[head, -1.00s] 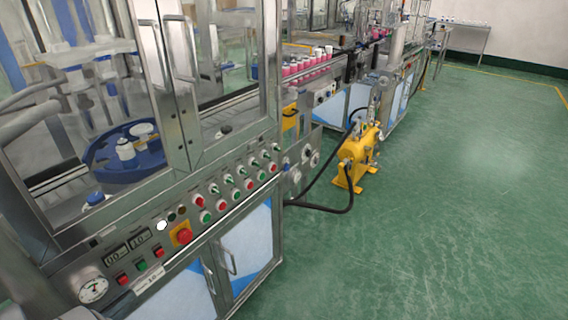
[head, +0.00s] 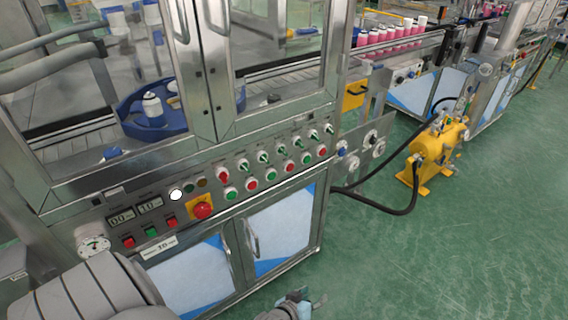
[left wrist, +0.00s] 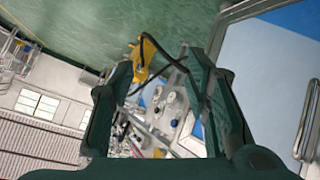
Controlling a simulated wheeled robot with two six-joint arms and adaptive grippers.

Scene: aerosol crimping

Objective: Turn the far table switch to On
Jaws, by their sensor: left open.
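The machine's control panel (head: 200,200) crosses the head view, with a sloping row of several selector switches (head: 263,157) with green or red handles. Round red and green buttons (head: 250,184) sit below them. I cannot read the labels, so I cannot tell which switch is the far table one. My left gripper (head: 297,304) is at the bottom edge of the head view, low in front of the cabinet doors and apart from the panel. In the left wrist view its dark fingers (left wrist: 160,65) are spread and empty. My right gripper is not in view.
A red emergency button (head: 202,208) on a yellow plate and a gauge (head: 94,246) are on the panel's left part. Cabinet door handles (head: 251,240) stick out below. A yellow pump (head: 437,150) with black hoses stands to the right. The green floor (head: 460,250) is free there.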

